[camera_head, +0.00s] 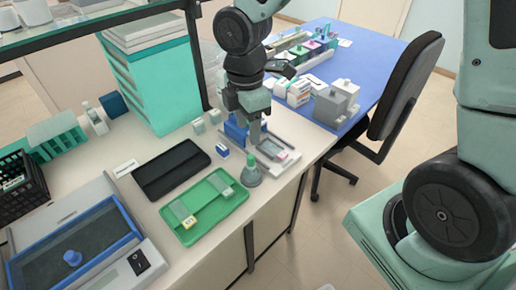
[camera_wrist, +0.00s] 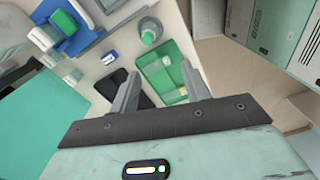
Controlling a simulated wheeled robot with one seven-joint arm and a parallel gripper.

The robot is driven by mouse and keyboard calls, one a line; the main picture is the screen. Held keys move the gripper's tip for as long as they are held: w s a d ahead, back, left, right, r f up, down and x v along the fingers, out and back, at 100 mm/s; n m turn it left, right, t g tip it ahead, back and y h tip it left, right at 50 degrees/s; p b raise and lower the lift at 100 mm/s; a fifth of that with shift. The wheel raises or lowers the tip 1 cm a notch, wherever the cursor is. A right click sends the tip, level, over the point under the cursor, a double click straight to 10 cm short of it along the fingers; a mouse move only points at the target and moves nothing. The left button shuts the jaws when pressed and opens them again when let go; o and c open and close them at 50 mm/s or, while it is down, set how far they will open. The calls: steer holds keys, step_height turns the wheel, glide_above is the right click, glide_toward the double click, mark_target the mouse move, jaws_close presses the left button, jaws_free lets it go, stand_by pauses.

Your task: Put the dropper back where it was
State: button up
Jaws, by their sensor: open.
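A bottle with a green top (camera_head: 251,170) and a grey, flared body stands upright on the white bench, at the right end of the green tray. It also shows near the top of the wrist view (camera_wrist: 150,32). I cannot tell whether its green top is the dropper; I see no separate dropper. My gripper (camera_head: 253,135) is open, with nothing between its fingers, over the bench behind the bottle and apart from it. In the wrist view, the spread fingers (camera_wrist: 159,80) show against the bench and green tray.
The green tray (camera_head: 212,222) holds slide pieces. A black tray (camera_head: 160,183) lies left of it. A pale slide tray (camera_head: 290,168) and a blue rack (camera_head: 232,131) are close to my gripper. A blue-rimmed device (camera_head: 128,222) fills the front left. A chair (camera_head: 405,90) stands right.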

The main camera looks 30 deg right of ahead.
steer(key=s+a+r+m, duration=0.2)
steer(key=s+m, duration=0.3)
steer(key=s, duration=0.4)
steer(key=s+a+r+m, duration=0.3)
steer(key=s+m, duration=0.2)
steer(key=s, duration=0.4)
steer(key=shift+m+y, duration=0.3)
steer(key=shift+f+b, duration=0.9)
steer(key=shift+b, duration=0.1)
